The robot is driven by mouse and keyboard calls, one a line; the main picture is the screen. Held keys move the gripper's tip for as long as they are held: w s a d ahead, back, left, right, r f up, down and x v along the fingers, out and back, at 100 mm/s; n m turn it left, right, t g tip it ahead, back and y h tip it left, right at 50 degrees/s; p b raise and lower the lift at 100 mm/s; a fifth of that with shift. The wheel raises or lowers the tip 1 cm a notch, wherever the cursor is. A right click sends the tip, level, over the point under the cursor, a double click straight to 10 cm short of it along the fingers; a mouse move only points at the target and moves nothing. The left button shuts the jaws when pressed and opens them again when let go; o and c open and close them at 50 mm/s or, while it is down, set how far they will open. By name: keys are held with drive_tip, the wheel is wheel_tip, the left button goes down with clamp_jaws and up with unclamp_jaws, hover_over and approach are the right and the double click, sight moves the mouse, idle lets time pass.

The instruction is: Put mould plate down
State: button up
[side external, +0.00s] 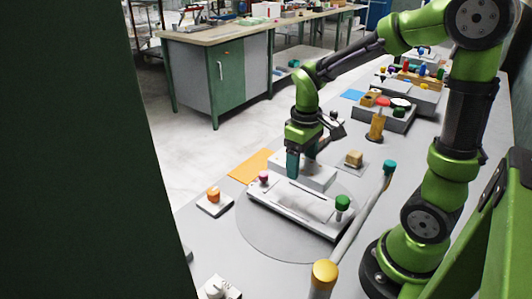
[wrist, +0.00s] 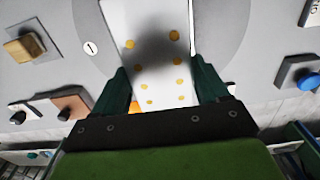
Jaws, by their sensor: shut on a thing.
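My gripper (wrist: 162,82) has a dark green finger against each long side of a white plate with several yellow dots, which I take to be the mould plate (wrist: 150,98). A dark shadow covers the plate's middle in the wrist view. In the side external view my gripper (side external: 301,165) points down beside a pale block (side external: 318,176), and the near finger hides part of it. I cannot tell whether that block is the held plate, or how far the plate is above the surface.
An orange-knobbed box (side external: 213,203) stands left, a tan block (side external: 354,159) right. A grey bar with a yellow end (side external: 325,273) crosses the foreground.

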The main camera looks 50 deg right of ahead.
drive_tip(key=w+d+f+m, duration=0.25)
drive_tip(key=w+m, duration=0.25)
drive_tip(key=w, duration=0.3)
drive_tip(key=w+d+f+m, duration=0.1)
drive_tip(key=w+d+m, duration=0.35)
drive_tip(key=w, duration=0.35)
drive_tip(key=r+m, duration=0.2)
drive_tip(key=m, duration=0.6)
hover_over(256, 164)
wheel_tip(256, 164, down, 10)
drive_tip(key=shift+r, duration=0.1)
drive_tip(key=o, duration=1.5)
drive_tip(key=shift+f, duration=0.25)
